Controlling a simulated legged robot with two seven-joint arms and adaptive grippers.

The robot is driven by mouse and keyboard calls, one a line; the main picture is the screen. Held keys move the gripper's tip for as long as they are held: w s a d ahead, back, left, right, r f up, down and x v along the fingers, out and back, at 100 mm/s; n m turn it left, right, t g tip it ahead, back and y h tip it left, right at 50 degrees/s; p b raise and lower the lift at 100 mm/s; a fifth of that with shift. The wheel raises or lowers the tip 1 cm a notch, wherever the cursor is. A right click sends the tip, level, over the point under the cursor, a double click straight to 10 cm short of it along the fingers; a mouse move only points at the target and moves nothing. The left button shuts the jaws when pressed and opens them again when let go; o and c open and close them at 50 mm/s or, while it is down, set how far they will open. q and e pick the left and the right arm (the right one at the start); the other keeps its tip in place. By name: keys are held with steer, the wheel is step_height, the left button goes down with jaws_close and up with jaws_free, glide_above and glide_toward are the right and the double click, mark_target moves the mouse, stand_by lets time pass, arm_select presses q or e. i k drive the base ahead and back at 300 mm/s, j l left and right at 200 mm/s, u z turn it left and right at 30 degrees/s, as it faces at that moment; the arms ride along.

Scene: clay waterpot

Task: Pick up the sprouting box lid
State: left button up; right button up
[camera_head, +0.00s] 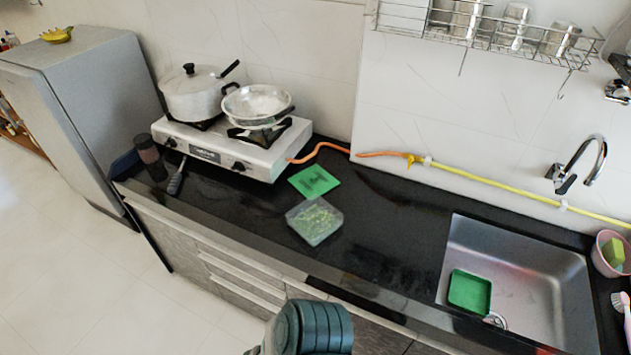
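A flat green square piece (314,181), which looks like the sprouting box lid, lies on the black counter just right of the stove's front corner. It has a darker mark in its middle. In front of it stands a translucent square box (315,221) with light green sprouts visible in it. A green square tray (469,292) lies in the sink. A dark green part of my own arm shows at the bottom edge, in front of the counter. Neither of my grippers is in view.
A two-burner stove (232,149) carries a lidded pot (194,95) and a metal pan (257,103). A dark cup (149,152) stands left. An orange hose (322,147) runs behind the lid. The counter between the box and the sink (540,275) is clear. A wire rack (490,35) hangs above.

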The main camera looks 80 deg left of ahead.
mark_target(314, 179)
steer(key=u, duration=2.7)
